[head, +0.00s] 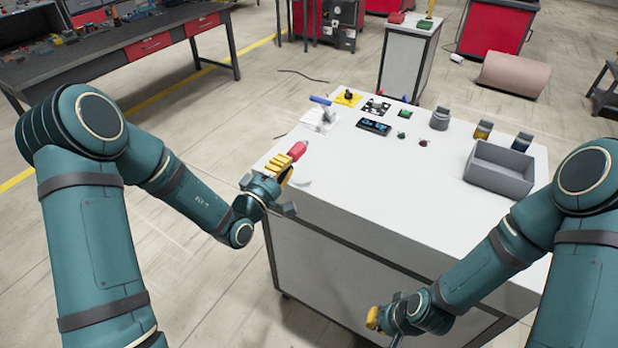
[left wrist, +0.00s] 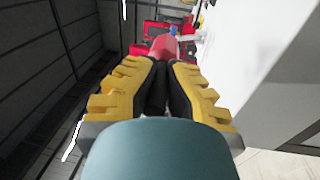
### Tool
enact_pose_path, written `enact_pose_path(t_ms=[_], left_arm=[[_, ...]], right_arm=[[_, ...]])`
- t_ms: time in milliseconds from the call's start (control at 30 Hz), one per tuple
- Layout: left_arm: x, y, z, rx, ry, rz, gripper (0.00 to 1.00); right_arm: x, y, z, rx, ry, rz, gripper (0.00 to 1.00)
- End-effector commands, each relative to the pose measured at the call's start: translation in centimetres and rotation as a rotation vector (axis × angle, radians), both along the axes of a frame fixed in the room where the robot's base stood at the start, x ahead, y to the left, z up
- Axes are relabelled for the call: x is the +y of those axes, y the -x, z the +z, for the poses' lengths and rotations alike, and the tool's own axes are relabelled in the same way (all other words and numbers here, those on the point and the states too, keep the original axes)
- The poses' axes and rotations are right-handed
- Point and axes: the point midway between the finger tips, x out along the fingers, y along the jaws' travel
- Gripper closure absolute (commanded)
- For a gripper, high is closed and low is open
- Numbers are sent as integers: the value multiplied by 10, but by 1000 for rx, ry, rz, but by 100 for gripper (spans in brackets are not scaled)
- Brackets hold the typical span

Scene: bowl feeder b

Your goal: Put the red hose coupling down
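The red hose coupling (head: 297,150) is at the tips of my left gripper (head: 286,162), above the left edge of the white table (head: 400,170). In the left wrist view the coupling (left wrist: 165,46) sits between the ends of the two yellow-and-black fingers (left wrist: 162,66), which are closed on it. The part of it between the fingers is hidden. My right gripper (head: 378,320) is low in front of the table's near side, away from the coupling. Its fingers are small and partly hidden, so I cannot tell their opening.
A grey open bin (head: 500,170) stands at the table's right. Along the back are a dark display device (head: 373,126), a yellow plate (head: 348,98), a grey cylindrical part (head: 440,118) and several small parts. The middle and near parts of the tabletop are clear.

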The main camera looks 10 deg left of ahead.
Motion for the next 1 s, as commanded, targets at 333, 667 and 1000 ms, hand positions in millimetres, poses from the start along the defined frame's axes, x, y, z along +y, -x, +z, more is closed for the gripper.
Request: enact_pose_path(t_ms=[333,667,1000], left_arm=[[0,-3,-48,-1,6,7,100],[-1,-3,-77,-3,5,6,100],[-1,-3,-94,-7,3,6,100]], right_arm=[[1,3,-10,6,-2,6,100],[1,5,-15,10,-3,8,100],[1,6,-18,14,-3,11,100]])
